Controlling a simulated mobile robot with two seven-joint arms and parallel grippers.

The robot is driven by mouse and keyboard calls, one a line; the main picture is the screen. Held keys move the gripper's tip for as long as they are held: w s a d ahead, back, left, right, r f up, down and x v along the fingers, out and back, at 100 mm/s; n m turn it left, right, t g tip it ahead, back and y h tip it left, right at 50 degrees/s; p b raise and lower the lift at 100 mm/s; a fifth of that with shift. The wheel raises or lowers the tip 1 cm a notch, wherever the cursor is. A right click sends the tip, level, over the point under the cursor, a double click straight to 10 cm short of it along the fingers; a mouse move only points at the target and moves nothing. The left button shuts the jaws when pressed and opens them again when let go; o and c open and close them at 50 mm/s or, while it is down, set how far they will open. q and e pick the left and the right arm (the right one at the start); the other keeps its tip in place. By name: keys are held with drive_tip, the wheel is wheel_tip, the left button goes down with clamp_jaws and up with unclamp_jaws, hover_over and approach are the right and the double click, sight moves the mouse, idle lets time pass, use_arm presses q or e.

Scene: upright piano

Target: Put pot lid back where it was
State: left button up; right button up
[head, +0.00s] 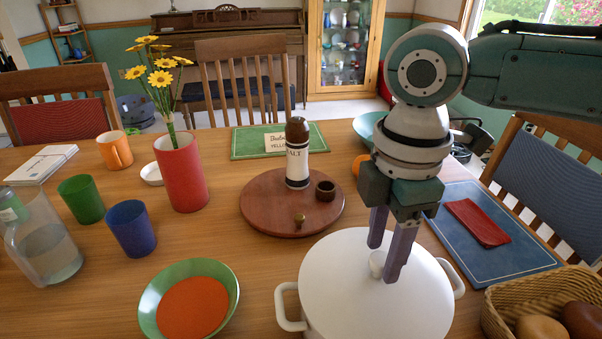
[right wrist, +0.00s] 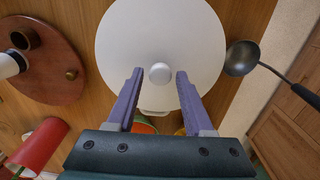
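The white pot lid (head: 345,270) lies on the white pot, whose side handle (head: 288,307) sticks out at the left. The lid shows as a round white disc in the right wrist view (right wrist: 160,30). Its small pale knob (head: 376,263) stands near the middle and also shows in the right wrist view (right wrist: 160,73). My right gripper (head: 383,264) points down over the lid and is open. Its two purple fingers stand on either side of the knob, with a gap on both sides in the right wrist view (right wrist: 160,72). My left gripper is not in view.
A wooden turntable (head: 262,205) with a bottle (head: 298,160) stands left of the pot. A green bowl (head: 155,305) is at the front left, a wicker basket (head: 535,290) at the right. A ladle (right wrist: 242,58) lies beside the pot in the right wrist view.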

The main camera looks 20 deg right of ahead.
sight(381, 258)
drive_tip(key=shift+o, duration=0.8)
wheel_tip(381, 258, up, 13)
drive_tip(key=p, duration=0.2)
drive_tip(key=shift+r, duration=0.15)
drive_tip(key=shift+a, duration=0.1)
